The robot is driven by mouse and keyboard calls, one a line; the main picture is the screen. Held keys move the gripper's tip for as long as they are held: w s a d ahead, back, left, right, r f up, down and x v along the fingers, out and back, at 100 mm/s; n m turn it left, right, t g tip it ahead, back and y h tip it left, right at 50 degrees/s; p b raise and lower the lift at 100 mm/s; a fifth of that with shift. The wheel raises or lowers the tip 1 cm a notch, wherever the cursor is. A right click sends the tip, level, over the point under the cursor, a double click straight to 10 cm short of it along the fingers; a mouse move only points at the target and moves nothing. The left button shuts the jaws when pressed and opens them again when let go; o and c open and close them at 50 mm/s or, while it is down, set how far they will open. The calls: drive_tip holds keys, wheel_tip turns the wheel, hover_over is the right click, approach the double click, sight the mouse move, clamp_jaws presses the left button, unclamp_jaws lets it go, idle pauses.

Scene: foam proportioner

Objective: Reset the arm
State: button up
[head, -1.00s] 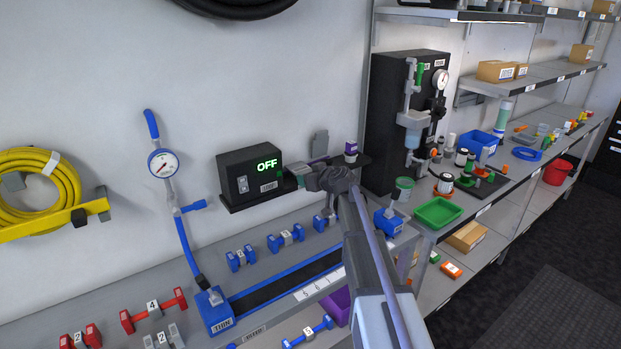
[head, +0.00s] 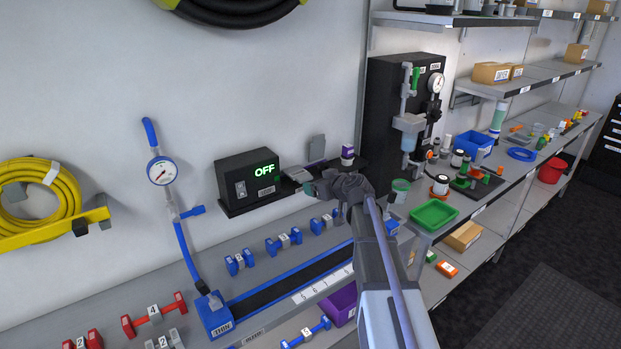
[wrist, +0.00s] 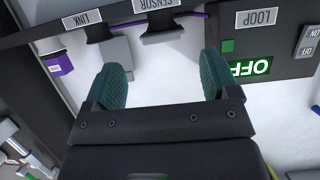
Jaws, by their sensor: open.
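My gripper (head: 306,183) is in front of the wall, just right of the black display box (head: 247,182), which reads OFF in green. In the wrist view my gripper (wrist: 167,82) is open, its two green pads apart with nothing between them. Beyond the pads are plates labelled SENSOR (wrist: 157,10) and LINK (wrist: 90,20). The box labelled LOOP (wrist: 268,45) is close to the pad on the right of that view. My arm reaches up from the bottom of the head view.
A small purple-and-white container (head: 347,155) stands on the wall shelf beside my gripper. The black panel with a gauge (head: 402,125) is to the right. A green tray (head: 434,214) lies on the bench. Blue dumbbell-shaped pieces (head: 284,241) sit below. Open floor is at lower right.

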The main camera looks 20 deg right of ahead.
drive_tip(key=v, duration=0.3)
drive_tip(key=shift+s, duration=0.15)
drive_tip(key=s+a+f+m+g+h, duration=0.1)
drive_tip(key=s+a+f+g, duration=0.2)
drive_tip(key=s, duration=0.6)
drive_tip(key=s+a+f+m+g+h, duration=0.1)
drive_tip(key=s+a+f+g, duration=0.3)
drive_tip(key=s+a, duration=0.4)
drive_tip(key=s+a+f+m+g+h, duration=0.1)
drive_tip(key=s+a+f+g, duration=0.2)
drive_tip(key=s, duration=0.7)
drive_tip(key=a+g, duration=0.2)
drive_tip(key=g, duration=0.1)
drive_tip(key=shift+a+f+h, duration=0.15)
drive_tip(key=shift+f+h, duration=0.1)
drive_tip(key=shift+h, duration=0.05)
